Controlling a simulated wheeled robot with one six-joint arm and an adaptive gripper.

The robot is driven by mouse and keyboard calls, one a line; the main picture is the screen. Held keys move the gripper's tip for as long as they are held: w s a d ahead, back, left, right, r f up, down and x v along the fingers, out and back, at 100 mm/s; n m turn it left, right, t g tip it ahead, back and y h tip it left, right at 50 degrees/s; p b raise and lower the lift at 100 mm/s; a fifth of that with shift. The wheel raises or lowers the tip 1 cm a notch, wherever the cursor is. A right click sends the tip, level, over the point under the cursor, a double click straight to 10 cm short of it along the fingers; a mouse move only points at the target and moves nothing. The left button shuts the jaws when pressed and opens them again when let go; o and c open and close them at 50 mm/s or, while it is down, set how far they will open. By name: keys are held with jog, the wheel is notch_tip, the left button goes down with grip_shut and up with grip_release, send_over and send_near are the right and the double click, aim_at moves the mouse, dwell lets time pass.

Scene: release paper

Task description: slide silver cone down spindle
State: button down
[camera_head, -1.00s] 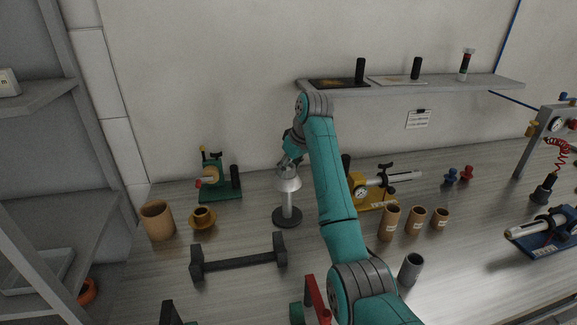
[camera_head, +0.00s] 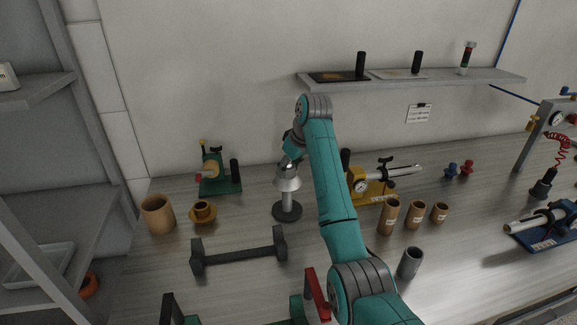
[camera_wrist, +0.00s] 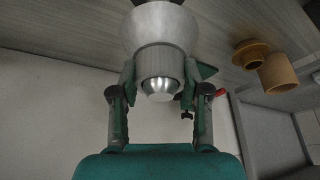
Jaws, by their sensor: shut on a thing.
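The silver cone (camera_head: 288,182) is around the upper part of the spindle, which stands upright on a dark round base (camera_head: 287,212). Bare grey spindle post (camera_head: 287,203) shows between the cone and the base. My gripper (camera_head: 289,166) is at the cone's top, reaching in from above. In the wrist view my gripper (camera_wrist: 159,90) is shut on the cone's narrow collar, one finger on each side. The cone (camera_wrist: 160,28) flares away from the fingers there, and a rounded shiny tip (camera_wrist: 159,88) shows in the collar's opening.
A green device (camera_head: 219,177) and a brown cup on a saucer (camera_head: 203,212) stand left of the spindle. A yellow device (camera_head: 372,188) is close on the right, partly behind my arm. A dark bar stand (camera_head: 238,255) lies in front. A shelf (camera_head: 440,80) hangs above.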

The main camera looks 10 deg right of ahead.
aim_at(291, 172)
jog(key=shift+f, duration=0.5)
jog(key=shift+s+f, duration=0.1)
jog(key=shift+f, duration=1.05)
jog(key=shift+c, duration=2.3)
grip_release()
jog(key=shift+s, duration=0.1)
jog(key=shift+r, duration=0.1)
jog(key=v, duration=0.6)
jog(key=w+v, duration=0.1)
jog(key=v, duration=0.2)
jog(key=shift+r, duration=0.55)
jog(key=shift+s, duration=0.1)
